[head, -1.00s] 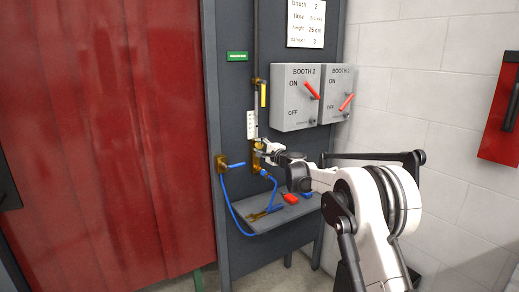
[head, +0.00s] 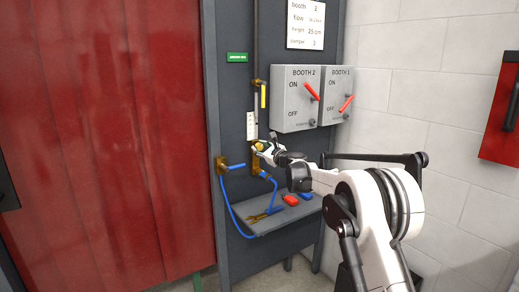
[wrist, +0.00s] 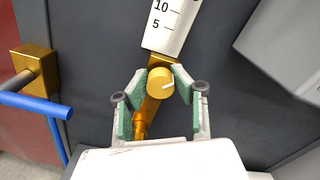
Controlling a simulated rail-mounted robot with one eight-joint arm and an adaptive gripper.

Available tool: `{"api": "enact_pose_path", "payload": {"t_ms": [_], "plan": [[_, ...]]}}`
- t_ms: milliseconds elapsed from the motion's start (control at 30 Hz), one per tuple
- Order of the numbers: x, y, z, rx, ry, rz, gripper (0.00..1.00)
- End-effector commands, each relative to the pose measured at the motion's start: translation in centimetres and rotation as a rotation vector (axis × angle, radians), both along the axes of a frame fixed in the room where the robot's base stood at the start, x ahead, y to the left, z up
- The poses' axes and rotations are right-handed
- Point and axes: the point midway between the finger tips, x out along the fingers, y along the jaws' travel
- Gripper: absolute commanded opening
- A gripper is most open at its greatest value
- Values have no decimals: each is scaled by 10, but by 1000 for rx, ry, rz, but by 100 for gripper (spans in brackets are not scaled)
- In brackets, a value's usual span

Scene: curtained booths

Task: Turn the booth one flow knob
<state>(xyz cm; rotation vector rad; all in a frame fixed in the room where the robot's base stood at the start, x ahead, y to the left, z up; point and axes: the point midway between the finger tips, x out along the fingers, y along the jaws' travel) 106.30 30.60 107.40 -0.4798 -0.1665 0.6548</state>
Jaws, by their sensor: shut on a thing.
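My gripper (wrist: 157,88) is shut on the knob, with a green-padded finger on either side. In the head view my gripper (head: 265,148) reaches the brass flow meter on the dark panel. The knob shows there only as a small yellow patch. No booth number is readable on the flow meter itself.
Right of the flow meter are grey switch boxes for booth 2 (head: 296,105) and booth 1 (head: 338,97), with red levers. A brass valve with a blue handle (head: 236,166) is at left. A shelf (head: 250,226) below holds tools. A red curtain (head: 100,150) hangs left.

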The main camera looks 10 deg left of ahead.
Motion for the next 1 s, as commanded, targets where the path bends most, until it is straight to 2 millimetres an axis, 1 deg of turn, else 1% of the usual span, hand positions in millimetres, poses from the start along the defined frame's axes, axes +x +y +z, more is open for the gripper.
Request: {"api": "enact_pose_path", "payload": {"t_ms": [300,600,800,1000], "plan": [[0,-1,-1,234,185,0,0],[1,-1,-1,429,339,0,0],[1,-1,-1,520,411,0,0],[1,-2,-1,573,453,0,0]]}}
